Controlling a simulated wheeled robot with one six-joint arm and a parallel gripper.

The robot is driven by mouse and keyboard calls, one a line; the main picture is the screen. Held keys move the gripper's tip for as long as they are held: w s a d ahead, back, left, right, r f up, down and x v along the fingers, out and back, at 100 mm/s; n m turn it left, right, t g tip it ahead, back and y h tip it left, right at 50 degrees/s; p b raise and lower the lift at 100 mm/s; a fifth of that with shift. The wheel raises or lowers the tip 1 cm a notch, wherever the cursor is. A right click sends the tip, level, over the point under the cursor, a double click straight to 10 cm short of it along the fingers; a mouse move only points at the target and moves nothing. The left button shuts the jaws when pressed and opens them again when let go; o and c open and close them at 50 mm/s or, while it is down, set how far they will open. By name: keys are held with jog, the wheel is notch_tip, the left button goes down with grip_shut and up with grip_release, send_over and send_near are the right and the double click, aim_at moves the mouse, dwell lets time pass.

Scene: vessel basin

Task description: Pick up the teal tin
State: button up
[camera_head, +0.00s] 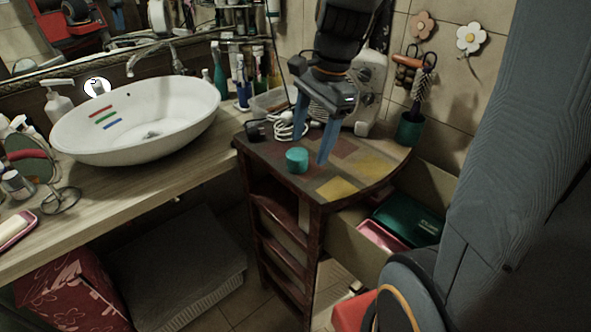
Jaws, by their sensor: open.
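The teal tin (297,160) is a small round tin standing on top of the wooden side cabinet (345,170), near its front left edge. My gripper (312,138) hangs above the cabinet top with its two blue fingers pointing down and apart. It is open and holds nothing. The fingers show just above and to the right of the tin, one of them close to its right side. I cannot tell whether a finger touches the tin.
A white coiled cable (290,128) lies behind the tin. A green pot (409,131) with a brush stands at the cabinet's right rear. A white basin (140,120) sits on the counter to the left. Below right is an open drawer (360,240).

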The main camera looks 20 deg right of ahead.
aim_at(298, 153)
jog(key=m, duration=0.1)
jog(key=w+m+b, duration=0.1)
jog(key=m, duration=0.1)
jog(key=w+m+y, duration=0.1)
jog(key=m, duration=0.1)
jog(key=shift+w+d+r+b, duration=0.15)
jog(key=shift+w+r+b, duration=0.1)
jog(key=shift+r+b, duration=0.15)
jog(key=shift+w+f, duration=0.1)
jog(key=p+x, duration=0.1)
jog(key=x, duration=0.6)
jog(key=shift+w+a+f, duration=0.1)
jog(key=shift+a+f, duration=0.05)
jog(key=shift+a, duration=0.05)
jog(key=c, duration=1.1)
jog(key=shift+c, duration=0.2)
